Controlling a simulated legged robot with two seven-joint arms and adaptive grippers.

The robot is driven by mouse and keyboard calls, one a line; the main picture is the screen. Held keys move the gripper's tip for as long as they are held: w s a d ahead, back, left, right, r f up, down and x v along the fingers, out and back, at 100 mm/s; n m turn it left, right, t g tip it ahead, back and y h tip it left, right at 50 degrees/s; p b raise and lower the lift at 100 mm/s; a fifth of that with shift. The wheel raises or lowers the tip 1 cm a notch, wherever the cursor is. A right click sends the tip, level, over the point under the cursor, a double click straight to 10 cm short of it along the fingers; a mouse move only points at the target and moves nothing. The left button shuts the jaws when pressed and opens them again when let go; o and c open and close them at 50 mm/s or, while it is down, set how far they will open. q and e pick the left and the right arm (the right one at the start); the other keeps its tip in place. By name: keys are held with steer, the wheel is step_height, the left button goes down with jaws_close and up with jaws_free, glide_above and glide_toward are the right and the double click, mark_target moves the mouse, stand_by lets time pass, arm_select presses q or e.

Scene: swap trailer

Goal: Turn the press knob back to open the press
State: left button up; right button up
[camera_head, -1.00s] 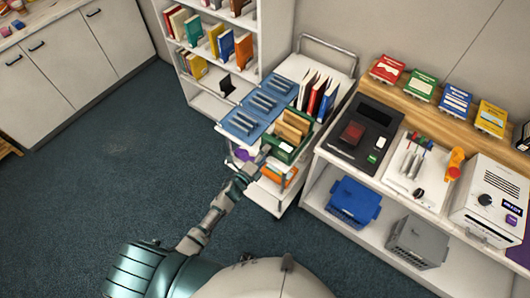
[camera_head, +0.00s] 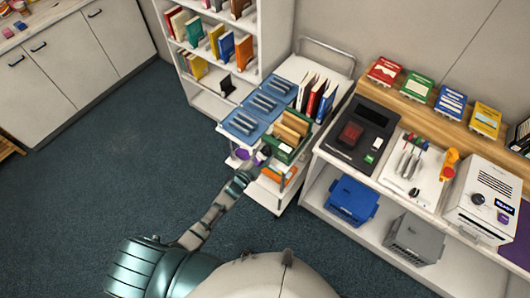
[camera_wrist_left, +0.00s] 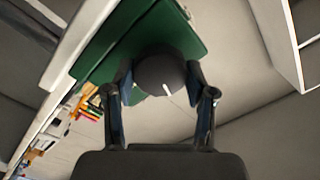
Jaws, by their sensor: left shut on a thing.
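The green press (camera_head: 284,154) stands on the cart's near end, with brown pieces in it. In the left wrist view its green side (camera_wrist_left: 110,62) fills the upper left. The dark round press knob (camera_wrist_left: 162,72), with a white mark on its lower edge, sits between the two fingers of my left gripper (camera_wrist_left: 160,88), which is shut on it. In the head view my left gripper (camera_head: 257,161) is at the press's near-left side, below its top; the knob is hidden there. My right gripper is not in view.
The cart's top holds blue trays (camera_head: 261,102) and upright books (camera_head: 318,95). To the right is a bench with a black device (camera_head: 361,132), tools and a white box (camera_head: 486,196). Blue (camera_head: 353,199) and grey (camera_head: 415,238) crates sit below. The floor at left is clear.

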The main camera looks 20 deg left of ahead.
arm_select(q)
steer(key=shift+s+a+f+n, duration=0.1)
steer(key=shift+f+n, duration=0.2)
steer(key=shift+n, duration=0.6)
steer(key=shift+s+f, duration=0.1)
steer(key=shift+f, duration=0.05)
steer(key=o, duration=1)
steer(key=shift+o, duration=0.8)
steer(key=shift+w, duration=0.2)
steer(key=shift+r, duration=0.2)
steer(key=v, duration=1.2)
